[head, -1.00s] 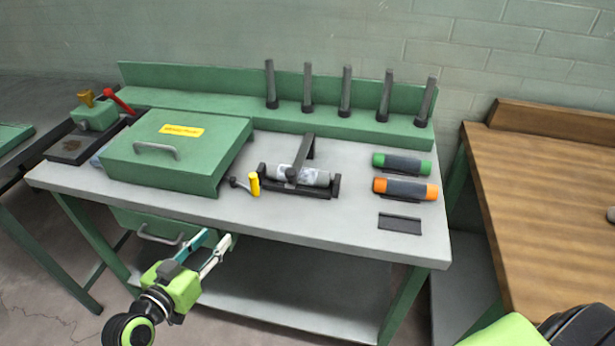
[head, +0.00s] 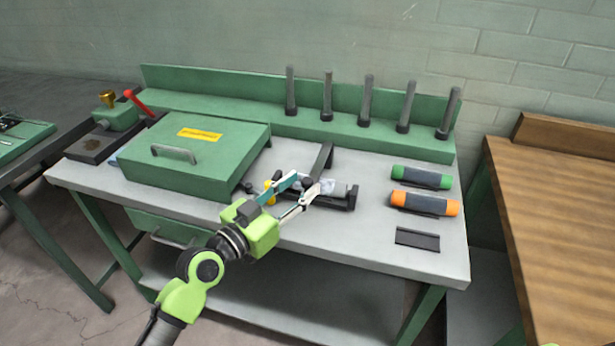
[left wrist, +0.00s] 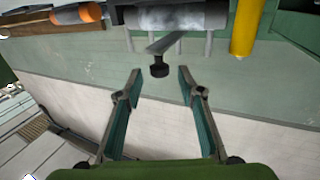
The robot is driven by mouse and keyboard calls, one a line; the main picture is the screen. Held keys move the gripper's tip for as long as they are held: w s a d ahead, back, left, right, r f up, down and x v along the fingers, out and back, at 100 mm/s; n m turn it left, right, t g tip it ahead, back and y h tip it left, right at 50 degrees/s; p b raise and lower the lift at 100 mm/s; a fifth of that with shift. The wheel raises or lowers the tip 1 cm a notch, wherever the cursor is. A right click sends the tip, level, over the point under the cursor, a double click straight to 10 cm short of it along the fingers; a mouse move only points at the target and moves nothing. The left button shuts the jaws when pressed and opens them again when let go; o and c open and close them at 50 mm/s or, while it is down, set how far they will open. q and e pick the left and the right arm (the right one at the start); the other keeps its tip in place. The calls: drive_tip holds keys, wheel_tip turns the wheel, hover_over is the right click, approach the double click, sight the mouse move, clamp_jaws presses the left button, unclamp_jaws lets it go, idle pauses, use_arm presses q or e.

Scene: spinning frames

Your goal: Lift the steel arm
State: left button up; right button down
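The steel arm (head: 321,161) is a dark grey bar that slants over the grey roller (head: 338,187) in its black cradle on the bench. In the left wrist view the steel arm (left wrist: 165,44) ends in a dark knob (left wrist: 159,70) in front of the fingertips. My left gripper (head: 306,184) is open at the front of the cradle and covers part of the roller and the crank. In the wrist view its fingers (left wrist: 159,75) stand apart on either side of the knob; I cannot tell whether they touch it.
A yellow crank handle (head: 269,188) is just left of the cradle. A green lidded box (head: 190,160) stands on the left. Green-ended (head: 422,178) and orange-ended (head: 425,203) rollers lie to the right. Several dark posts stand along the back ledge.

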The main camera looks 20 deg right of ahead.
sight(304, 183)
use_arm(q)
drive_tip(key=shift+x, duration=1.55)
